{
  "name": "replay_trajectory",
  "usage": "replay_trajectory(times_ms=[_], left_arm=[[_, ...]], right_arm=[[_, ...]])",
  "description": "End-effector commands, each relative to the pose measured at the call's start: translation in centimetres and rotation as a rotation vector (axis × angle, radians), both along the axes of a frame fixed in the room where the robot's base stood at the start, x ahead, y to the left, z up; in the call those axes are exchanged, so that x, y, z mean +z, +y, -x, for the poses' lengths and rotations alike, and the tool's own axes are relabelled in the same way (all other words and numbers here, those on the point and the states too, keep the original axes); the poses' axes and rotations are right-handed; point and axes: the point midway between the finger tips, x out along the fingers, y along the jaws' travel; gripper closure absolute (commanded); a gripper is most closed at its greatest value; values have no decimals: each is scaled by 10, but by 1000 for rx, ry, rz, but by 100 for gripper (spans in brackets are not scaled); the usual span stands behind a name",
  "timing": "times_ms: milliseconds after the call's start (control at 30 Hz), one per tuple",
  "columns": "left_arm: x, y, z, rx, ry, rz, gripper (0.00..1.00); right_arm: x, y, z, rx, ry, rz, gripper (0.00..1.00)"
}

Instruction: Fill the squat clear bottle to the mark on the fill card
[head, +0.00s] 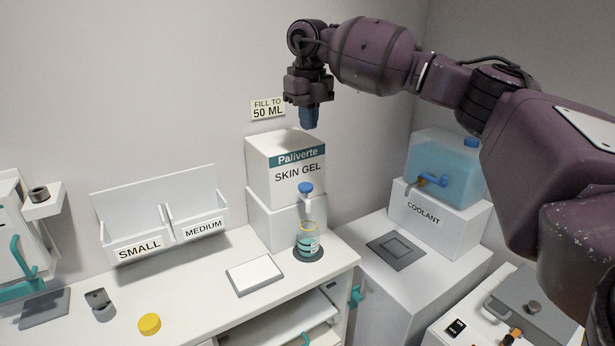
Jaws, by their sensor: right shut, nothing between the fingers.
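The squat clear bottle (308,242) stands upright on a dark round pad at the counter's right end, below the blue-topped nozzle (306,190) of the Paliverte skin gel dispenser (287,175). It has a yellow ring at its top and teal bands lower down; I cannot tell how much is in it. The fill card (267,108) on the wall reads "FILL TO 50 ML". My right gripper (309,120) points down, shut and empty, above the dispenser's top and apart from the bottle. My left gripper is out of view.
A yellow cap (149,324) lies on the counter at the front left. A white pad (254,275) lies left of the bottle. SMALL and MEDIUM bins (160,225) stand at the back. A blue coolant tank (443,170) stands at the right.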

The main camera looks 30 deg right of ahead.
Motion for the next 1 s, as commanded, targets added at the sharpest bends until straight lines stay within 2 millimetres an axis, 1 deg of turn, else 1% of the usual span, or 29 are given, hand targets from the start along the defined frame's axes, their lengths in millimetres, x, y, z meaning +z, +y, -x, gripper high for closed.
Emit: replay_trajectory(times_ms=[133, 267, 367, 800, 1000], left_arm=[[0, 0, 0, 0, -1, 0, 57], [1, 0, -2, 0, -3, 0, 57], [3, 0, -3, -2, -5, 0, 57], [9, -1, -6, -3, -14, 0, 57], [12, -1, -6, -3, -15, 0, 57]], right_arm=[[-2, 0, 0, 1, 0, -1, 100], [-12, 0, 0, 1, 1, -1, 100], [-26, 0, 0, 1, 2, -2, 100], [-103, 1, -1, 2, 2, -1, 100], [-127, 1, -1, 1, 0, -2, 100]])
